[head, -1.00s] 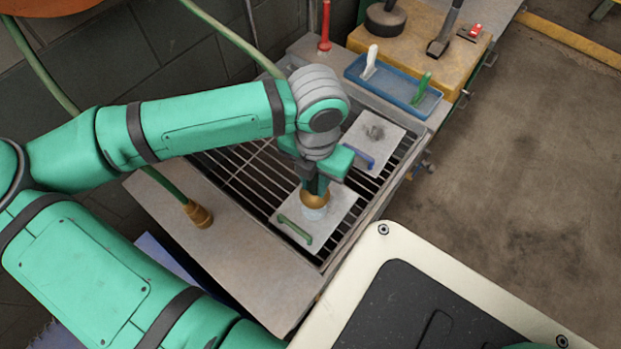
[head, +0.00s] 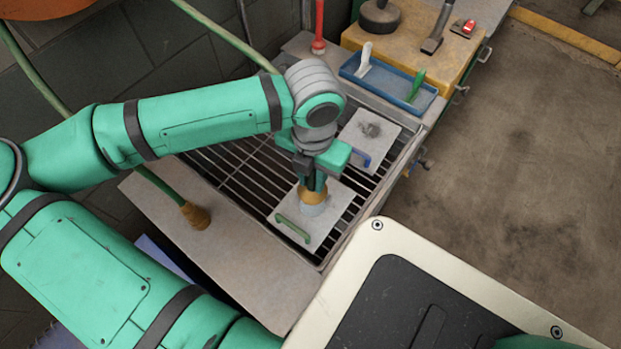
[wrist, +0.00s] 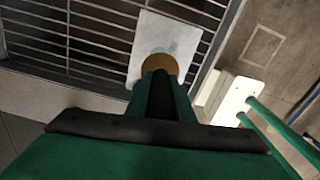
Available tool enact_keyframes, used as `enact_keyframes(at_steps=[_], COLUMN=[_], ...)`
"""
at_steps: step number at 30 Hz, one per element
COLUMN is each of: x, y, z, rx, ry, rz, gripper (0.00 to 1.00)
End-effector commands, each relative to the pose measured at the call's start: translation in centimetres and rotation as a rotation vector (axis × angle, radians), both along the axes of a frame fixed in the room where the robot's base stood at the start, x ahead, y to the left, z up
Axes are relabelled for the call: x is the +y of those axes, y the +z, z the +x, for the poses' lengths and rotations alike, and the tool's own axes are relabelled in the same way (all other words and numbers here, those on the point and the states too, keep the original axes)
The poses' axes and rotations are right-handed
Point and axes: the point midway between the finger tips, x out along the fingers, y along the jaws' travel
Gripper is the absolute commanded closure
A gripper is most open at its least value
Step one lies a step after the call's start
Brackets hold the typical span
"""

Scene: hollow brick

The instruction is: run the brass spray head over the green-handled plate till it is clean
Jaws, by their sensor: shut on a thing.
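The green-handled plate (head: 335,222) lies on the grate, its green handle (head: 293,229) toward the lower left. It also shows in the wrist view (wrist: 180,32). My gripper (head: 313,186) is shut on the brass spray head (head: 312,195), which points down over the plate. A pale spray patch shows under the head. In the wrist view the brass head (wrist: 160,64) shows past my fingers at the plate's near edge.
A second plate with a blue handle (head: 361,157) and a dark smudge (head: 370,129) lies on the grate (head: 240,170) behind. A blue tray (head: 386,84) holds a white-handled and a green-handled tool. A brass fitting on a green hose (head: 195,215) stands on the front ledge.

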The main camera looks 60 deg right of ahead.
Motion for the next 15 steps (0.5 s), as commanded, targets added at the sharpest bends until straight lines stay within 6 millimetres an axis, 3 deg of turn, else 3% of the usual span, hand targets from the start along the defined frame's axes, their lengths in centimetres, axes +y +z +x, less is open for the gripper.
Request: enact_keyframes(at_steps=[15], x=[-1.8], y=[0.0], z=[-0.3], rx=[0.000], ry=[-0.006], rz=[0.000], gripper=[1.00])
